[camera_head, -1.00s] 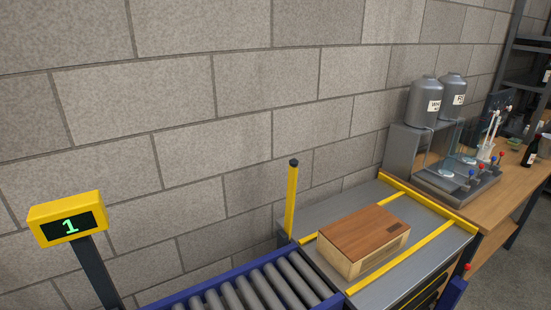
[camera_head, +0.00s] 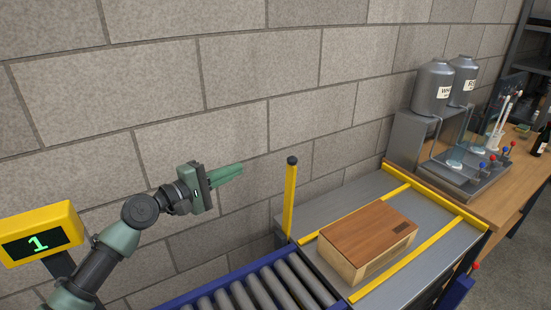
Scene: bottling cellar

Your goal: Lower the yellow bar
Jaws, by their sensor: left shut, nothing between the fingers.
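The yellow bar (camera_head: 290,200) stands upright with a dark knob at its top, at the end of the roller conveyor beside the grey table. My left gripper (camera_head: 240,172) is to the left of the bar, near the height of its top, with green fingers shut and empty. The fingertips point toward the bar and appear apart from it. My right gripper is not in view.
A wooden box (camera_head: 368,240) lies on the grey table (camera_head: 330,208) between yellow rails. The roller conveyor (camera_head: 262,290) leads up to it. A yellow display (camera_head: 40,236) showing 1 stands at left. A filling machine (camera_head: 440,150) stands at the back right, before the block wall.

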